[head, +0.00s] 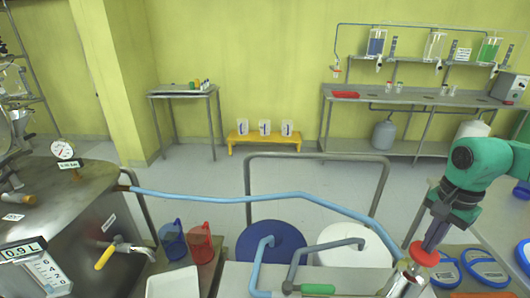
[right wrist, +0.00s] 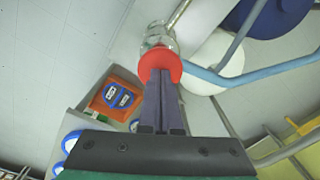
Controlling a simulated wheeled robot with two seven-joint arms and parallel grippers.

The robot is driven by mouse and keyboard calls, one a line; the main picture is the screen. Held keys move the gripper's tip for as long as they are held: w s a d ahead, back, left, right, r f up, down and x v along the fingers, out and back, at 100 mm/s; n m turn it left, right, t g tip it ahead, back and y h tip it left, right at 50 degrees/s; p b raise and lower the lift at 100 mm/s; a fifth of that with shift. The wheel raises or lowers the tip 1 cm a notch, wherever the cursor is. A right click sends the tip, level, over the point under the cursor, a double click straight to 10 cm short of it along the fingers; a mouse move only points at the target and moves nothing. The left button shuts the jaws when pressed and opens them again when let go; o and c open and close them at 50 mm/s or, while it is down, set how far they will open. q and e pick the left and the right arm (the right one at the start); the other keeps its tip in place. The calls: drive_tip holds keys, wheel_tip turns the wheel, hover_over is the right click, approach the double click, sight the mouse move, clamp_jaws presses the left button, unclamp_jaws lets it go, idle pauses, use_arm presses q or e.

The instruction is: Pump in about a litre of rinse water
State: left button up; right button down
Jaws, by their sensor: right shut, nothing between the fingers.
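My right gripper (head: 430,243) is shut and empty, its fingertips at a round red knob (head: 424,254) on top of a metal pump body (head: 405,278). In the right wrist view the closed fingers (right wrist: 160,82) point at the red knob (right wrist: 160,62); whether they touch it I cannot tell. A blue hose (head: 260,199) runs from the steel vessel (head: 60,215) at left to the pump area. A display (head: 22,251) at far left reads 0.9 L. My left gripper is out of view.
A blue drum (head: 285,238) and a white drum (head: 370,243) stand behind the bench, each with a hose. A green-handled valve (head: 318,289) is at the front. Blue and red jugs (head: 200,244) stand beside the vessel. Blue-and-white devices (head: 485,267) lie right of the pump.

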wheel_tip(320, 180, down, 2)
drive_tip(key=shift+f+b, duration=0.1)
drive_tip(key=shift+b, duration=0.45)
wheel_tip(320, 180, up, 9)
drive_tip(key=p, duration=0.6)
drive_tip(key=shift+p, duration=0.4)
wheel_tip(320, 180, up, 6)
drive_tip(key=p, duration=0.4)
drive_tip(key=shift+p, duration=0.3)
